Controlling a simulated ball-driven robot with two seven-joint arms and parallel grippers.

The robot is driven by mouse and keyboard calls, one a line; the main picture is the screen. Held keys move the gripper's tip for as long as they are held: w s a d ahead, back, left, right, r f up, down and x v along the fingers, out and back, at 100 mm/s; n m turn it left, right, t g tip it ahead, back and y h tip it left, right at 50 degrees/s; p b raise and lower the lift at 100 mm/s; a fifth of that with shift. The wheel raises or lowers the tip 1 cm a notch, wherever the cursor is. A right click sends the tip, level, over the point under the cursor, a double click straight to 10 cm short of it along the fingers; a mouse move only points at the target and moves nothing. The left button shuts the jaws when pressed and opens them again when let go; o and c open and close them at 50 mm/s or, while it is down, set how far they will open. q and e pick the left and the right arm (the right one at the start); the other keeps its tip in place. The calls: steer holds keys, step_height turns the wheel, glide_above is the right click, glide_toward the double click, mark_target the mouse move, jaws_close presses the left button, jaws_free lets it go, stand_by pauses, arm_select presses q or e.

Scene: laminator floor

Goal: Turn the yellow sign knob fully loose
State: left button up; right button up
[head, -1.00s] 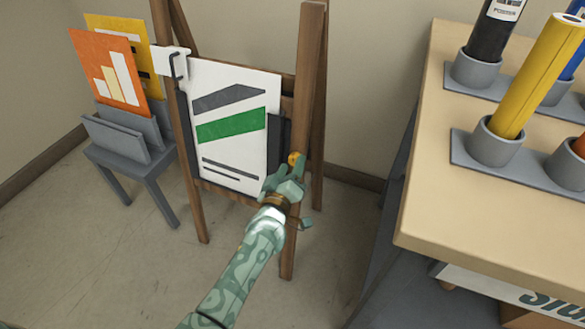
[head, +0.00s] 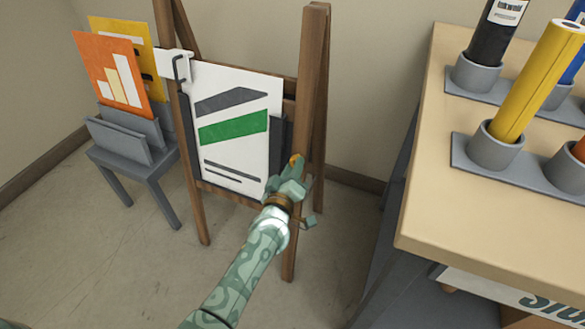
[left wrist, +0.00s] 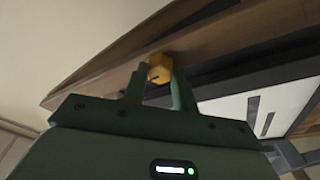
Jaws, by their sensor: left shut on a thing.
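The yellow knob (left wrist: 160,68) sits on the wooden easel's right leg; in the head view only a small orange-yellow bit (head: 295,158) shows above my fingers. My left gripper (head: 293,170) is shut on the knob, and in the left wrist view its two fingers (left wrist: 158,86) stand on either side of it. A dark mark shows on the knob's face. The sign board (head: 235,125), white with grey and green bands, rests on the easel (head: 309,90) just left of the knob. My right gripper is not in view.
A grey rack (head: 118,140) with orange and yellow posters stands left of the easel. A wooden-topped table (head: 430,190) with rolls in grey cups is at the right. Bare floor lies in front of the easel.

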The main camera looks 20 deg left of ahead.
arm_select(q)
steer(key=n+g+p, duration=0.1)
steer(key=n+p, duration=0.1)
steer(key=n, duration=0.3)
steer(key=n+g+p, duration=0.1)
steer(key=n+p, duration=0.2)
steer(key=n, duration=0.3)
steer(key=n+g+p, duration=0.1)
steer(key=n+p, duration=0.2)
steer(key=n, duration=0.3)
steer(key=shift+r+g, duration=0.25)
steer(key=shift+g, duration=0.05)
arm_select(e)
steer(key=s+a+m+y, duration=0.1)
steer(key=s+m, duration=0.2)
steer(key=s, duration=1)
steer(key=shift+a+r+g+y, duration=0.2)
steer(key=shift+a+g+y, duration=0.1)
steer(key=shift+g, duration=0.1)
arm_select(q)
steer(key=shift+n, duration=0.3)
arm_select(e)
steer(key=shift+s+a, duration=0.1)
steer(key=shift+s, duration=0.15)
arm_select(q)
steer(key=o, duration=0.8)
steer(key=shift+o, duration=0.9)
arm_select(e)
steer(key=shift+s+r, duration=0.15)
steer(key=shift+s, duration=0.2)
